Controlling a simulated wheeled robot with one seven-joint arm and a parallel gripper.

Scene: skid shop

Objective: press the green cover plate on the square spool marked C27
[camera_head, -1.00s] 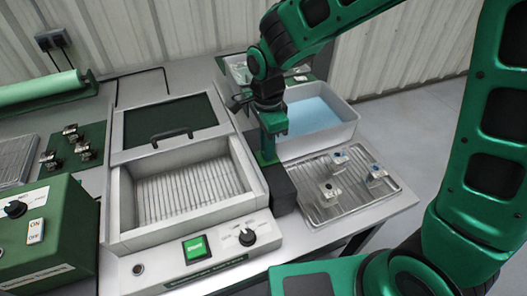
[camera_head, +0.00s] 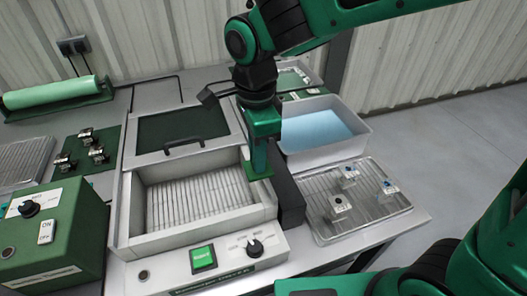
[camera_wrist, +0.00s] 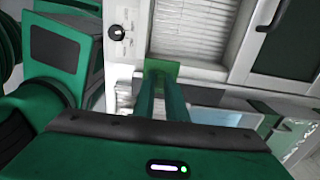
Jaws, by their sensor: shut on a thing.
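My gripper (camera_head: 261,158) is shut on a thin green plate (camera_head: 258,174), held at the right wall of the open metal basin. The plate also shows in the wrist view (camera_wrist: 161,67) at the tips of the two green fingers. Three small pale fittings stand on the wire tray at the right: a squarish one (camera_head: 340,204) at the front left, one behind it (camera_head: 348,174), and one with a blue part (camera_head: 389,187). No C27 mark is legible, so I cannot tell which is that spool.
The open basin (camera_head: 150,239) has a dark-lidded part behind it and a green button (camera_head: 203,257) in front. A white tub of blue liquid (camera_head: 318,131) stands behind the wire tray (camera_head: 325,234). Several dark metal fittings stand on a green mat (camera_head: 66,150) at left.

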